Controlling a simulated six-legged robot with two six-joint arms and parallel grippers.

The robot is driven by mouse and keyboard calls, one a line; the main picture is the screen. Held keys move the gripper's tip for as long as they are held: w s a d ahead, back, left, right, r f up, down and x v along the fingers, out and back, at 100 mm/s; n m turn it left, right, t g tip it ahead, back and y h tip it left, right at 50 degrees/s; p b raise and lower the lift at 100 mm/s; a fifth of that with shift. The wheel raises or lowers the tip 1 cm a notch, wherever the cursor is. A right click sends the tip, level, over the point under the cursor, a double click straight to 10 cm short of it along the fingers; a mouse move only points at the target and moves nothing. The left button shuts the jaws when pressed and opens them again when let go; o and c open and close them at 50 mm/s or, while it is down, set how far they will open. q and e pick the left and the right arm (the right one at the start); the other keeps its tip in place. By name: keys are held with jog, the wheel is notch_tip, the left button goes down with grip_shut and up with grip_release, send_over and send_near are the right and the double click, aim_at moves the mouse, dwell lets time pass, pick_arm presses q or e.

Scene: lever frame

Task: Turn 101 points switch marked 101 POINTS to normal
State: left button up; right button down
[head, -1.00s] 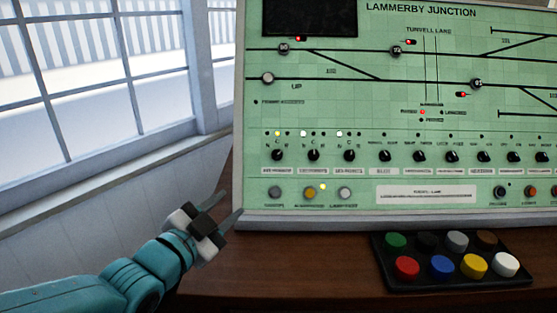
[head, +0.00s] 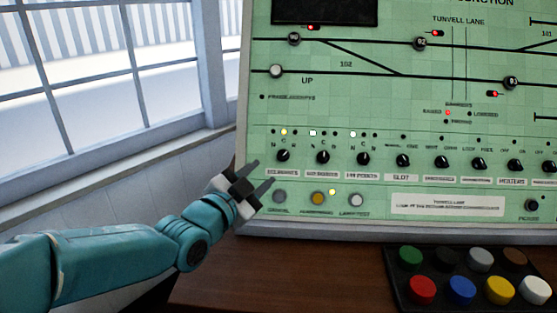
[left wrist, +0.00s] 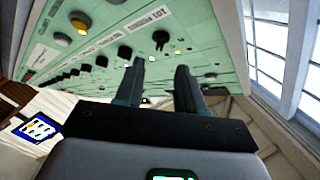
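The 101 POINTS switch (head: 283,155) is the leftmost black rotary knob in the lower row of the green panel. Its middle lamp glows yellow; its pointer is too small to read surely. Its label (head: 282,172) is blurred in the head view; the left wrist view shows a 101 label (left wrist: 160,38) beyond the fingers. My left gripper (head: 262,174) is open and empty, just left of and below the knob, its two dark fingers apart. They also show in the left wrist view (left wrist: 160,85), pointing at the panel. I see no contact with the knob. My right gripper is out of view.
More knobs, such as the one right of it (head: 323,157), continue the row. Push buttons (head: 318,199) sit below. A black tray (head: 400,285) of coloured caps stands on the brown desk (head: 290,280). A window (head: 90,80) is at the left.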

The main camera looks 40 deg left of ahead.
aim_at(282, 157)
pick_arm(q)
jog(key=w, duration=0.8)
jog(key=shift+w+a, duration=0.15)
jog(key=shift+a, duration=0.25)
grip_shut()
